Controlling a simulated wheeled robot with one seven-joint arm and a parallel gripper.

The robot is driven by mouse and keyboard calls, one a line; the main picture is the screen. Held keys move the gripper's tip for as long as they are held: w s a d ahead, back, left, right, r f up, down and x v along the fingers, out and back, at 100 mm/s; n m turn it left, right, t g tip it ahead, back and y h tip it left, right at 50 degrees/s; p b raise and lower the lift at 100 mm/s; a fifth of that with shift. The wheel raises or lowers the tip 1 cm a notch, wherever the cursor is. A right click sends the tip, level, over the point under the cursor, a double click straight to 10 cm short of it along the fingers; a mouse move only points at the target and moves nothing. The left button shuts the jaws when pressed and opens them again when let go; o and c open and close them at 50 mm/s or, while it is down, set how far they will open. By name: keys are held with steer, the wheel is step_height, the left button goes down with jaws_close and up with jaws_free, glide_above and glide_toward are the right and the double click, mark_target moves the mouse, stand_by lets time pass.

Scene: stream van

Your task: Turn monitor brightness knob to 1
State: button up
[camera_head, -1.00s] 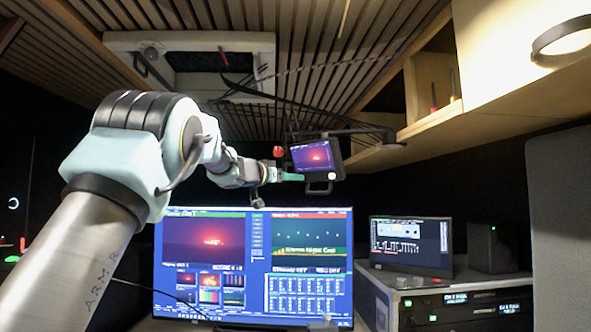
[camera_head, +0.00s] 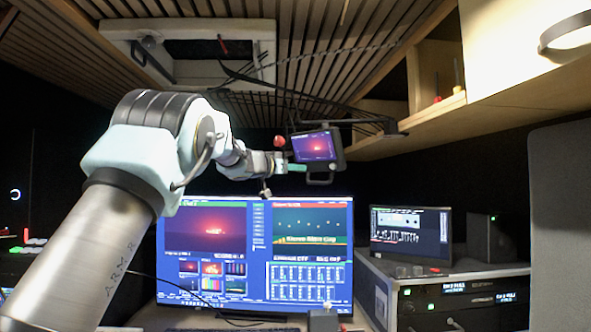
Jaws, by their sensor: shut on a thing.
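A small field monitor (camera_head: 317,147) hangs on a black arm below the slatted ceiling, its lit screen showing a red and purple picture. It has a dark frame and a handle-like bar along its bottom. My gripper (camera_head: 297,167) reaches in from the left, with its teal fingertips at the monitor's lower left edge. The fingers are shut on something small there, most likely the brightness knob. The knob itself and any marking on it are hidden or too small to make out.
A large monitor (camera_head: 254,250) stands below my gripper. A smaller screen (camera_head: 411,235) and a dark box (camera_head: 485,238) stand on a rack (camera_head: 440,298) at right. A wooden shelf (camera_head: 432,122) is at upper right. A red ball (camera_head: 279,141) is just above my gripper.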

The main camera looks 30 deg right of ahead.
jaws_close()
steer(key=shift+f+b, duration=0.15)
steer(key=shift+b, duration=0.6)
steer(key=shift+w+f+n+g+h+b, duration=0.2)
steer(key=shift+n+g+h+b, duration=1.05)
steer(key=shift+n, duration=1.55)
steer(key=shift+w+f+n+g+h+b, duration=0.2)
steer(key=shift+n+g+h+b, duration=1.1)
steer(key=shift+n, duration=1.5)
steer(key=shift+w+f+n+g+h+b, duration=0.2)
steer(key=shift+n+g+h+b, duration=0.9)
steer(key=shift+n, duration=1.7)
steer(key=shift+r+g, duration=0.1)
steer(key=shift+g, duration=0.25)
